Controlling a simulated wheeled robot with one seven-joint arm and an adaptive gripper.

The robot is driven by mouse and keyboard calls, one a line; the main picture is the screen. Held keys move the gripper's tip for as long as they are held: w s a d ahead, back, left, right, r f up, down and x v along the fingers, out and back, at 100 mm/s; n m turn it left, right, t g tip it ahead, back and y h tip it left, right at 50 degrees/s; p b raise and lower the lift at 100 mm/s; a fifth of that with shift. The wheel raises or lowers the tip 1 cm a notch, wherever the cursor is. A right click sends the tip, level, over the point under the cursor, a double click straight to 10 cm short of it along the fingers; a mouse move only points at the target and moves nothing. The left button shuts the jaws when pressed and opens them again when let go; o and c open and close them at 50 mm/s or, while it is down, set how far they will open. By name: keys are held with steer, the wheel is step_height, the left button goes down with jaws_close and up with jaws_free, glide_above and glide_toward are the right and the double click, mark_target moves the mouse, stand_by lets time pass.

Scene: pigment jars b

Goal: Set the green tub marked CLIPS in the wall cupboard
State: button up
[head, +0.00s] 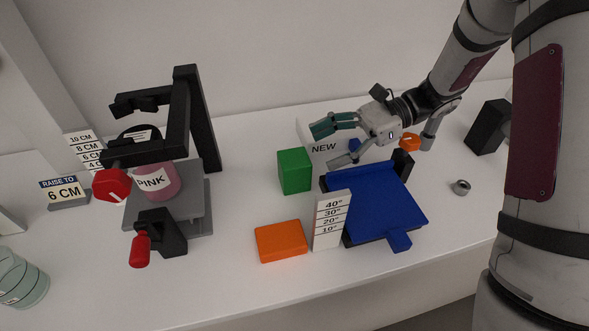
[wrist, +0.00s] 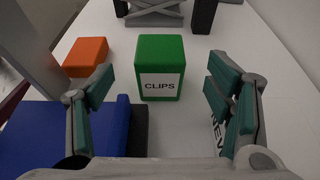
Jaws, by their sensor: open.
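The green tub (head: 295,171) stands upright on the white table, left of the blue tilted board. In the wrist view the tub (wrist: 160,55) faces me with its white CLIPS label and lies ahead, between the lines of my two fingers. My gripper (head: 333,145) is open and empty, to the right of the tub and apart from it. Its teal-padded fingers (wrist: 161,92) are spread wider than the tub. I see no wall cupboard in either view.
An orange block (head: 281,241) and an angle-scale card (head: 331,220) stand in front of the tub. The blue board (head: 378,200) lies to the right; a NEW sign (head: 323,148) is behind. A black-and-grey stand (head: 198,130) with a PINK jar (head: 156,181) is left.

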mark_target(298, 157)
steer(key=shift+r+p+x, duration=0.1)
steer(key=shift+p+x, duration=0.1)
steer(key=shift+x, duration=1.3)
steer(key=shift+r+p+x, duration=0.15)
steer(key=shift+x, duration=1.35)
steer(key=shift+a, duration=0.1)
steer(key=shift+c, duration=0.3)
steer(key=c, duration=1.4)
steer(key=shift+o, duration=0.2)
